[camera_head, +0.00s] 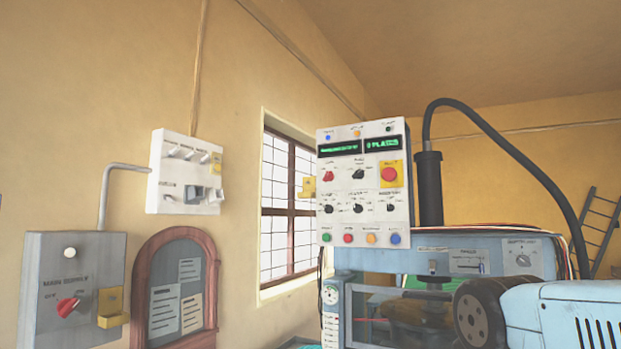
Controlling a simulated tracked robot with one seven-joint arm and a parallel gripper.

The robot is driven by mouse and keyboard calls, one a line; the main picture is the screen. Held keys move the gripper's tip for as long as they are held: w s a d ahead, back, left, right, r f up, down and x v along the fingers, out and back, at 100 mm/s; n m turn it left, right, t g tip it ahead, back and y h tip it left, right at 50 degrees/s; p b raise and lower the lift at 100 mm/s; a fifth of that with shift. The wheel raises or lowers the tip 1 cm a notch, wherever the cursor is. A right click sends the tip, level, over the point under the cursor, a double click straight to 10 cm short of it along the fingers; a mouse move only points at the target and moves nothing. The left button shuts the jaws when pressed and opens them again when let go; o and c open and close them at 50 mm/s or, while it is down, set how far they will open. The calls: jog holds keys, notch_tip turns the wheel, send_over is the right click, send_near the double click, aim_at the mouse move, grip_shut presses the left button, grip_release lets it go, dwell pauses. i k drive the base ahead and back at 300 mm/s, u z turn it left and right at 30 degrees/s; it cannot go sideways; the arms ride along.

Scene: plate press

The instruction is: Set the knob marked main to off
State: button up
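A grey box (72,262) on the left wall is lettered "MAIN SUPPLY". It carries a red knob (67,307) with small position labels above it, the left one seeming to read "OFF". Which way this knob points is not clear. The upright control panel (364,225) right of the window carries another red knob (328,176) at its upper left, beside a black knob (358,174). Their small labels are too blurred to read, so I cannot tell whether one says main. My gripper is not in view.
A yellow padlock-like piece (111,307) sits right of the supply knob. A white switch box (180,172) hangs above. A red mushroom button (389,174) is on the panel. The blue press (470,240) stands below it, and a black hose (500,140) arches right.

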aim_at(329, 177)
jog(key=u, duration=0.35)
jog(key=i, duration=0.9)
jog(key=z, duration=0.25)
